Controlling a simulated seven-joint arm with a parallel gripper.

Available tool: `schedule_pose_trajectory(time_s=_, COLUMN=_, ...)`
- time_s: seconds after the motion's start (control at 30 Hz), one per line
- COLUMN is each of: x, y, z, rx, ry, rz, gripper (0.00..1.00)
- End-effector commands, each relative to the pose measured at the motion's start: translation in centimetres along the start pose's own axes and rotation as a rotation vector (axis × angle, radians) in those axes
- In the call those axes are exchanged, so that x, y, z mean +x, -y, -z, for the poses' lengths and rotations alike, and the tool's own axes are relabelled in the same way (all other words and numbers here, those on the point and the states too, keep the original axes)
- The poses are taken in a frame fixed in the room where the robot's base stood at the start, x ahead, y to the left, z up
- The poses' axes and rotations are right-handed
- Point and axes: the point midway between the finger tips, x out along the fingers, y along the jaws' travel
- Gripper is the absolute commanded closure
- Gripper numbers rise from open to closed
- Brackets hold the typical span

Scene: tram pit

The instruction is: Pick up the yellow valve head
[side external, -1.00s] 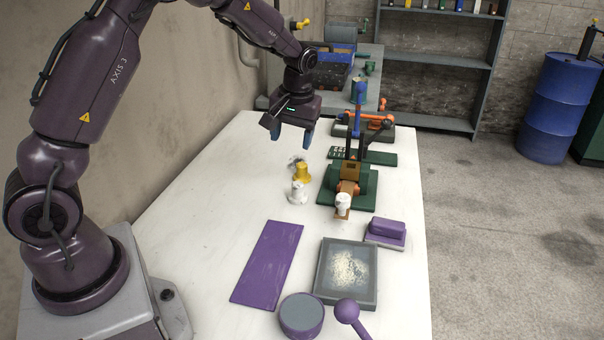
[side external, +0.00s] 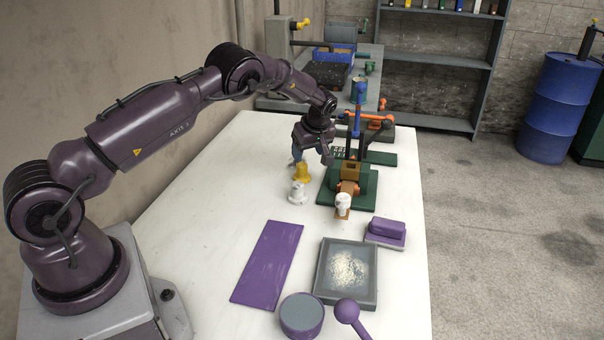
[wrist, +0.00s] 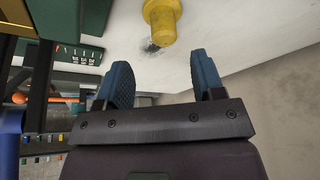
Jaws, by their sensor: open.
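The yellow valve head (side external: 302,172) stands on the white table, behind a white valve head (side external: 298,193). In the wrist view the yellow valve head (wrist: 163,20) shows at the top, beyond the fingertips and cut off by the frame edge. My gripper (side external: 312,157) is just behind and above the yellow valve head. In the wrist view its two blue fingers (wrist: 161,75) are apart, with nothing between them. A dark smudge lies on the table near the yellow valve head.
A green-based fixture (side external: 362,190) with a blue post stands close to the right of my gripper, with another white piece (side external: 343,202) at its front. A purple mat (side external: 268,264), a grey tray (side external: 372,290) and a purple block (side external: 385,230) lie nearer. The table's left side is clear.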

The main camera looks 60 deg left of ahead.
Motion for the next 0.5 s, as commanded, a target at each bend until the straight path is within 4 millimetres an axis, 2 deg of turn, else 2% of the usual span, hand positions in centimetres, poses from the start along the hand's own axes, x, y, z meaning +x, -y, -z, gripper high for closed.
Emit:
schedule_pose_trajectory(time_s=0.1, x=1.6, y=0.0, z=0.0, rx=0.001, ry=0.001, rz=-0.001, gripper=0.38)
schedule_pose_trajectory(time_s=0.27, x=2.6, y=0.1, z=0.0, rx=0.001, ry=0.001, rz=-0.001, gripper=0.38)
schedule_pose_trajectory(time_s=0.5, x=6.0, y=0.6, z=0.0, rx=0.003, ry=0.001, rz=0.0, gripper=0.38)
